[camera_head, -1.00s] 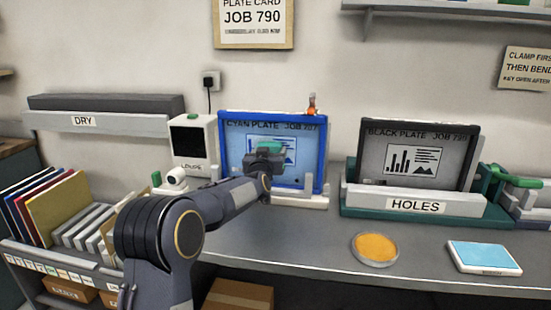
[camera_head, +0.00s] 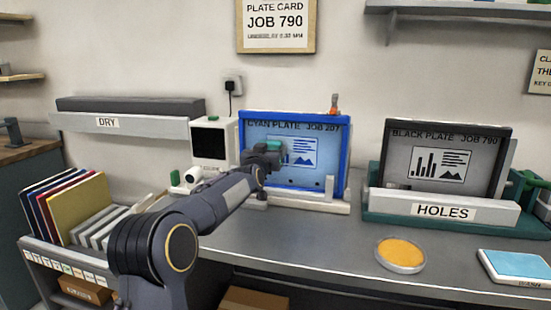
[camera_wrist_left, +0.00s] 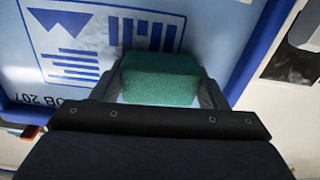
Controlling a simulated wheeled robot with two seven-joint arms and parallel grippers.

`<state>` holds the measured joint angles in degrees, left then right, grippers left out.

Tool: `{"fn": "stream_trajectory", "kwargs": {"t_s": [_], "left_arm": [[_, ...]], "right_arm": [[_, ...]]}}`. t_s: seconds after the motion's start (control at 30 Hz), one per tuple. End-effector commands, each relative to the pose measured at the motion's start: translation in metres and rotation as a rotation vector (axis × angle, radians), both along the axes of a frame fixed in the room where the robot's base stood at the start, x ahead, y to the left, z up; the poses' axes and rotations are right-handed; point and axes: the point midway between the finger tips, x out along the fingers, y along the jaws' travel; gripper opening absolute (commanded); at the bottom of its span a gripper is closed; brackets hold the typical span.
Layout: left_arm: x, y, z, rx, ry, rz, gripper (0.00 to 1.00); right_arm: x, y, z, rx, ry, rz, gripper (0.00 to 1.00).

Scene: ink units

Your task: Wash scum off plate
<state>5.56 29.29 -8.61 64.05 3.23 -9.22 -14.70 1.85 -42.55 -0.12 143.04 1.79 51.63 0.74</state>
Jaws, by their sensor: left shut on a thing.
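The cyan plate (camera_head: 330,172) stands upright in a blue frame on a white holder, labelled JOB 207. It also shows upside down in the wrist view (camera_wrist_left: 105,78). My left gripper (camera_head: 270,152) is at the left part of its face, shut on a green sponge (camera_wrist_left: 160,80). The sponge (camera_head: 272,144) is at the plate's printed face; I cannot tell whether it touches. Faint grey smudging shows around the print in the wrist view. The sponge and gripper hide part of the plate. My right gripper is out of view.
The black plate (camera_head: 480,165) stands behind the HOLES block (camera_head: 405,208) at right. A round orange dish (camera_head: 400,252) and a blue-topped pad (camera_head: 520,266) lie on the bench (camera_head: 320,245). The DRY shelf (camera_head: 75,122) and a folder rack (camera_head: 70,255) are at left.

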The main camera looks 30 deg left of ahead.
Motion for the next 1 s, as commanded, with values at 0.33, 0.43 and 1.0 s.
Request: {"fn": "stream_trajectory", "kwargs": {"t_s": [0.33, 0.43, 1.0], "left_arm": [[-0.001, 0.006, 0.001, 0.001, 0.0, 0.004, 0.43], [-0.004, 0.005, 0.001, 0.001, -0.001, 0.004, 0.43], [-0.056, -0.01, 0.0, 0.001, -0.002, 0.002, 0.43]], "right_arm": [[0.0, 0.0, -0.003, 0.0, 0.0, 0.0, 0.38], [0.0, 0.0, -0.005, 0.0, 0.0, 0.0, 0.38], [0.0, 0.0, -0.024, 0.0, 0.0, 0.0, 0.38]]}}
